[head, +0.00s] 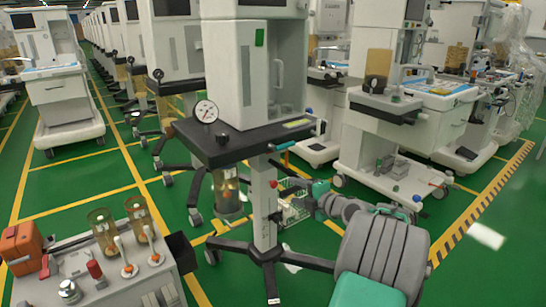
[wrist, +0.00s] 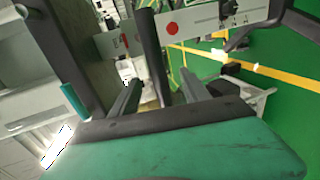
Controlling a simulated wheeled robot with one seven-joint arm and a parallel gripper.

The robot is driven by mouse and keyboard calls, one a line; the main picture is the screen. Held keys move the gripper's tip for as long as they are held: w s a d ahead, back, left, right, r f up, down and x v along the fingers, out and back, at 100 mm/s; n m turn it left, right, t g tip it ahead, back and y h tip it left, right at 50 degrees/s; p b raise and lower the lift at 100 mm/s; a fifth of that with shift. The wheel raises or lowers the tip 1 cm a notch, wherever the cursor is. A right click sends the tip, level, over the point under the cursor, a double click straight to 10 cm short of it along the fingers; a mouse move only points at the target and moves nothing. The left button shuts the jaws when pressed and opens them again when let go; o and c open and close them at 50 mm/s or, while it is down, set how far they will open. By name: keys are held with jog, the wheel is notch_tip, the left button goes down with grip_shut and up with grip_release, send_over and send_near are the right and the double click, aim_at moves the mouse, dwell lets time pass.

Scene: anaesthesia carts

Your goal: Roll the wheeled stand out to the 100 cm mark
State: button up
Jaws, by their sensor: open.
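The wheeled stand stands upright mid-picture in the head view. It has a pale column (head: 263,205), a dark top (head: 225,148) carrying a white cabinet and round gauge, and a dark base with splayed legs (head: 240,252). My gripper (head: 287,186) is just right of the column, below the top, partly hidden among other parts. In the wrist view my gripper (wrist: 160,82) is open; a dark bar (wrist: 152,45) shows between the fingers, contact unclear. The pale column with a red dot (wrist: 203,24) lies beyond. I cannot make out a 100 cm mark.
A grey cart (head: 120,280) with amber cylinders and an orange box stands close at front left. White carts (head: 385,155) stand at right, and a row of carts (head: 65,95) recedes at left. Green floor with yellow lines (head: 80,205) is open between them.

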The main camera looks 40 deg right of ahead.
jog(key=b+v, duration=0.3)
jog(key=v, duration=0.4)
dwell(0.3)
jog(key=shift+a+r, duration=0.1)
jog(key=w+a+r+m+g+p, duration=0.1)
jog(key=a+r+m+g+p, duration=0.15)
jog(key=a+r+p, duration=0.4)
jog(key=w+a+r+m+g+y+p, duration=0.1)
jog(key=a+r+m+g+p, duration=0.15)
jog(key=a+p, duration=0.6)
jog(key=w+a+r+m+g+p, duration=0.1)
jog(key=a+r+m+g+p, duration=0.15)
jog(key=a+r+p, duration=0.5)
jog(key=s+a+r+m+g+p, duration=0.2)
jog(key=s+a+r+m+p, duration=0.2)
jog(key=s+a+p, duration=0.3)
jog(key=s+a+r+m+g+h+p, duration=0.1)
jog(key=s+a+r+m+g+p, duration=0.1)
jog(key=s+a+r+m+p, duration=0.3)
jog(key=s+a+m+p, duration=0.2)
jog(key=s+p, duration=0.1)
jog(key=s, duration=0.1)
jog(key=shift+r+h, duration=0.25)
jog(key=shift+h, duration=0.05)
